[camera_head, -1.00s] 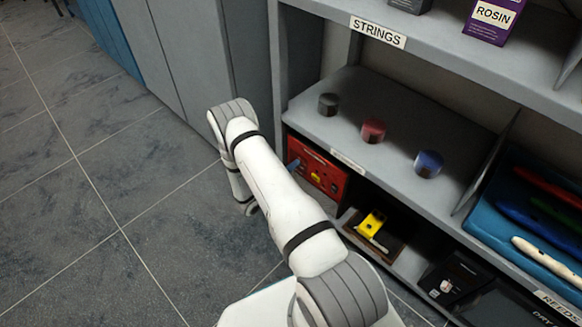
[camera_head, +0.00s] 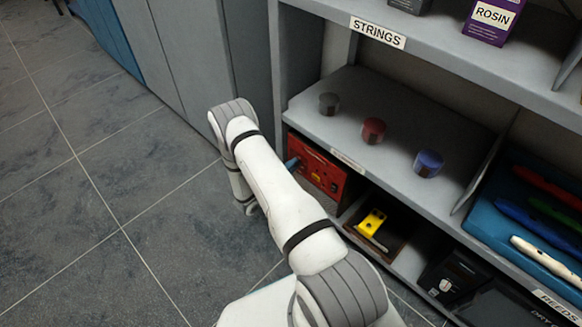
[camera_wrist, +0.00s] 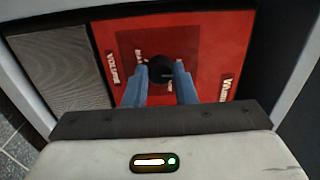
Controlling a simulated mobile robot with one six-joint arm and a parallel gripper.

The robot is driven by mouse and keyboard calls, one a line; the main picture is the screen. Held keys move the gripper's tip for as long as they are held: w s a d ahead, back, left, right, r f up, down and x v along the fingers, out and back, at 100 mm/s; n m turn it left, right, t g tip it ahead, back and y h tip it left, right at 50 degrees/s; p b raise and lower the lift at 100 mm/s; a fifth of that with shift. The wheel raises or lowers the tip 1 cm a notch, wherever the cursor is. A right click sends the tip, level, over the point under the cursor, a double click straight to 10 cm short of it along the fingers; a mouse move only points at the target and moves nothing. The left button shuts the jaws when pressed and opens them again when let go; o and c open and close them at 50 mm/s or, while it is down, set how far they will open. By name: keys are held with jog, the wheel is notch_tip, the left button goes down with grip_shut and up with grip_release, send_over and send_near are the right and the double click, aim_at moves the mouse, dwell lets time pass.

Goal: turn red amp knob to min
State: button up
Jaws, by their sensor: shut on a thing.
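The red amp (camera_head: 325,178) sits on the lower shelf, partly behind my arm in the head view. In the wrist view its red front panel (camera_wrist: 212,50) fills the upper middle, with a round black knob (camera_wrist: 160,66) and small white lettering around it. The blue fingers of my gripper (camera_wrist: 160,80) are at the knob, one on each side, and shut on it. The knob's pointer is not clear to me. In the head view only a blue finger (camera_head: 292,163) shows beside the amp; the rest is hidden by my arm.
A grey speaker mesh (camera_wrist: 58,65) borders the red panel. A yellow device (camera_head: 371,222) lies right of the amp on the lower shelf. The shelf above holds black (camera_head: 328,103), red (camera_head: 373,130) and blue (camera_head: 428,162) round pieces. The floor at left is clear.

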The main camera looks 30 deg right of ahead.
jog(key=shift+s+f, duration=0.1)
jog(key=o, duration=1)
jog(key=p+v, duration=0.2)
jog(key=v, duration=0.5)
jog(key=shift+a, duration=0.4)
